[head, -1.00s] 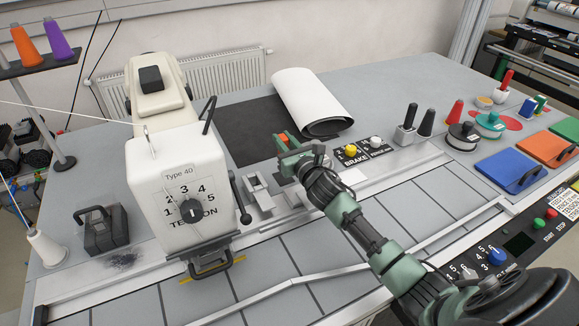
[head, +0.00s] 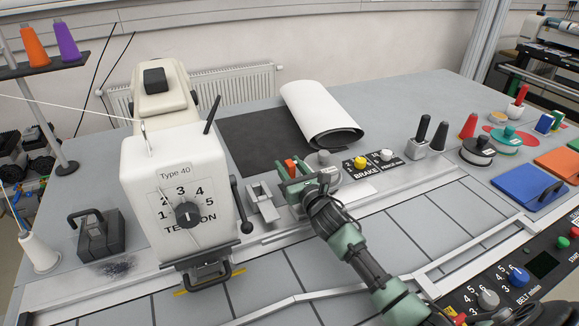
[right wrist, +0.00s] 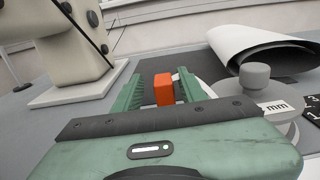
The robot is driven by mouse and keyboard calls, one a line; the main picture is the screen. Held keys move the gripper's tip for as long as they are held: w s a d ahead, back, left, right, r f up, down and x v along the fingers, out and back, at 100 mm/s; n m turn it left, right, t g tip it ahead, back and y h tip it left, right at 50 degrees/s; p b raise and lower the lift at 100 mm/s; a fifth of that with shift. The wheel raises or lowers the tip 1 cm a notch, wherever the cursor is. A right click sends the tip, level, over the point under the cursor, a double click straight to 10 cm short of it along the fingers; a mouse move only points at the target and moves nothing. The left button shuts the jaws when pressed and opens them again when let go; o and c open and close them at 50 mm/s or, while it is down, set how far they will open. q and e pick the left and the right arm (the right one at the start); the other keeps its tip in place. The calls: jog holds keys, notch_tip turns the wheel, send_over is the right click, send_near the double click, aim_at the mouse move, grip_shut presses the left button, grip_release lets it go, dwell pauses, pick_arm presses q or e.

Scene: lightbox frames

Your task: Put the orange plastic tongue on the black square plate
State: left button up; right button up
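The orange plastic tongue (head: 290,166) is a small upright orange block between the fingers of my right gripper (head: 295,174). In the right wrist view, the orange tongue (right wrist: 163,89) stands between the two green fingers, and its lower part is hidden behind the gripper body. It moves with the gripper, so the gripper appears shut on it. The gripper is low over the metal fixtures, left of a grey knob. A flat black sheet (head: 258,140) lies behind the gripper. It is the closest match to the black square plate, but I cannot tell for sure. My left gripper is out of view.
A white roll (head: 318,110) lies on the black sheet. The white tension unit (head: 180,180) stands to the left. A metal bracket (head: 264,203) is just left of the gripper. The grey knob (head: 323,158) and the brake panel (head: 358,172) are close on its right.

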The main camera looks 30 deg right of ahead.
jog(key=shift+d, duration=0.1)
jog(key=shift+s, duration=0.35)
jog(key=s+p, duration=0.1)
jog(key=s, duration=0.2)
jog(key=s+p, duration=0.1)
jog(key=s, duration=0.3)
jog(key=s+p, duration=0.1)
jog(key=s, duration=0.3)
jog(key=shift+s+a, duration=0.15)
jog(key=shift+a, duration=0.2)
